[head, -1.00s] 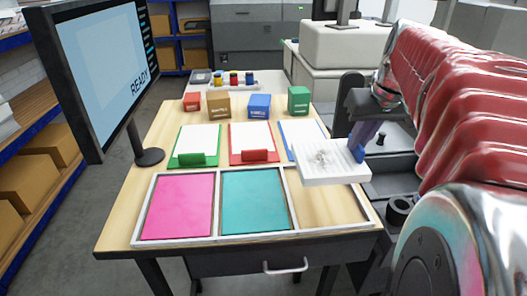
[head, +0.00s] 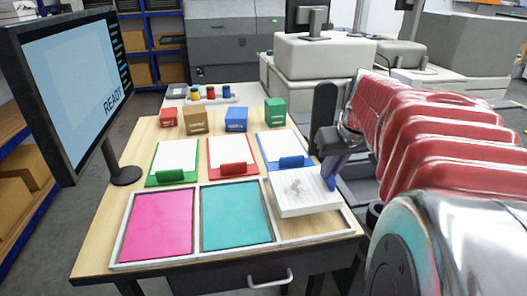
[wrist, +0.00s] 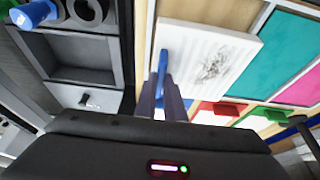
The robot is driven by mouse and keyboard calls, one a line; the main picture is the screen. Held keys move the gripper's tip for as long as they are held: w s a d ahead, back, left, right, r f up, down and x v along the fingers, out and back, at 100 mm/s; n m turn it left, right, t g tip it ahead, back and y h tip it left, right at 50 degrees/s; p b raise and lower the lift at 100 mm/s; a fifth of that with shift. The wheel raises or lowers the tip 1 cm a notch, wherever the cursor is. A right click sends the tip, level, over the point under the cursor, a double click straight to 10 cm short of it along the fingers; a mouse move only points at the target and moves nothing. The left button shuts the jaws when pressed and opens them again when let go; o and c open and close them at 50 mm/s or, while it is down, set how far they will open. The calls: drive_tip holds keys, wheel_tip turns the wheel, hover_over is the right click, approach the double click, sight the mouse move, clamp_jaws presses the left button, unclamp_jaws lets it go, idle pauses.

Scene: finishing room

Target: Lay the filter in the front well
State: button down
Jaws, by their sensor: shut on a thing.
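The filter (head: 303,193) is a white ribbed slab with a grey smudge and a blue tab at its right edge. My gripper (head: 333,166) is shut on that tab; in the wrist view the fingers (wrist: 166,98) pinch the blue tab and the filter (wrist: 205,62) juts out beyond them. The filter hangs over the right-hand well (head: 312,227), whose bare wooden floor shows along the near side. I cannot tell whether it touches the frame. The other two wells hold a pink sheet (head: 156,224) and a teal sheet (head: 236,216).
Green (head: 175,177), red (head: 233,170) and blue (head: 291,163) clipboards lie behind the tray. Small coloured boxes (head: 236,120) stand farther back. A monitor (head: 72,85) stands at the left. A grey bin (wrist: 78,60) lies beside the table in the wrist view.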

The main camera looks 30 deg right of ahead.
drive_tip(key=shift+f, duration=1.8)
drive_tip(key=c, duration=1.8)
unclamp_jaws()
drive_tip(key=shift+f, duration=0.15)
drive_tip(key=shift+c, duration=0.2)
drive_tip(key=v, duration=1.2)
